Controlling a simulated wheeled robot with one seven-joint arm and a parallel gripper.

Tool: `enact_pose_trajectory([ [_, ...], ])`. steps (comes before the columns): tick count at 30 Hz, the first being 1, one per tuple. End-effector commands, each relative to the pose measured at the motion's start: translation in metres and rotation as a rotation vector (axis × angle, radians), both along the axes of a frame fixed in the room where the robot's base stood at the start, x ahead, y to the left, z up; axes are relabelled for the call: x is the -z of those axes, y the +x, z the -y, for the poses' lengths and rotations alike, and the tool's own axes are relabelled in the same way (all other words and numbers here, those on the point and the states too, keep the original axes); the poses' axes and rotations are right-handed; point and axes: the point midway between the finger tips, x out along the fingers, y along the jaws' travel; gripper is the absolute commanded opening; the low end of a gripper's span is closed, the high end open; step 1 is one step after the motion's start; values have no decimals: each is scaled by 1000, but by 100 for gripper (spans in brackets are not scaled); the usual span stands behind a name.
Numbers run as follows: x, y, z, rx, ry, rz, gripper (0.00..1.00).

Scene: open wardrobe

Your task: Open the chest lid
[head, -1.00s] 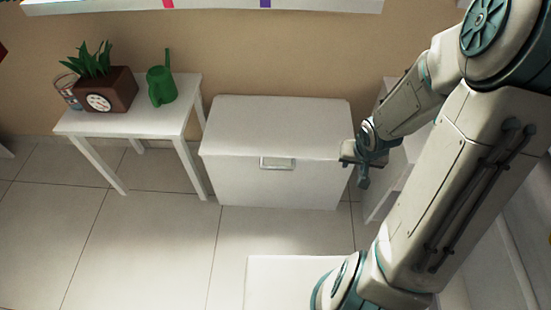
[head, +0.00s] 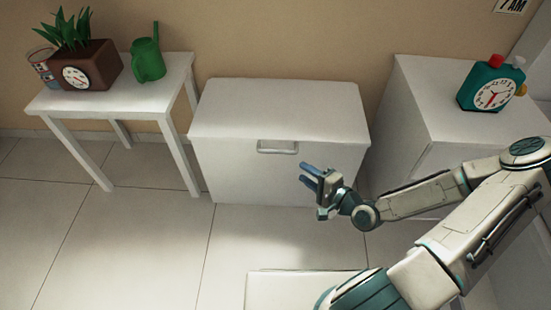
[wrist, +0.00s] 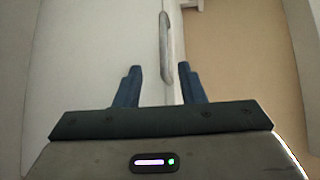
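The white chest (head: 235,172) stands against the wall with its lid (head: 280,108) shut. A pale handle (head: 277,147) sits on its front, just below the lid. My gripper (head: 306,175) is in front of the chest, a little right of and below the handle in the head view. In the wrist view my gripper (wrist: 157,84) has its two blue fingers apart with nothing between them. The handle (wrist: 166,48) shows ahead of the fingers, apart from them.
A white table (head: 180,72) at left bears a plant in a brown clock pot (head: 88,72) and a green watering can (head: 148,60). A white cabinet (head: 420,95) at right carries a teal clock (head: 490,88). Tiled floor (head: 150,240) is clear at left front.

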Motion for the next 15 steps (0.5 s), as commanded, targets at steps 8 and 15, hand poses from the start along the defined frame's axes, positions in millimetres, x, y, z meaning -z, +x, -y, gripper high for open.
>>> enact_pose_trajectory([
  [8, 2, 14, -14, 10, 37, 13, 36],
  [15, 10, 46, -44, 10, 35, 12, 36],
])
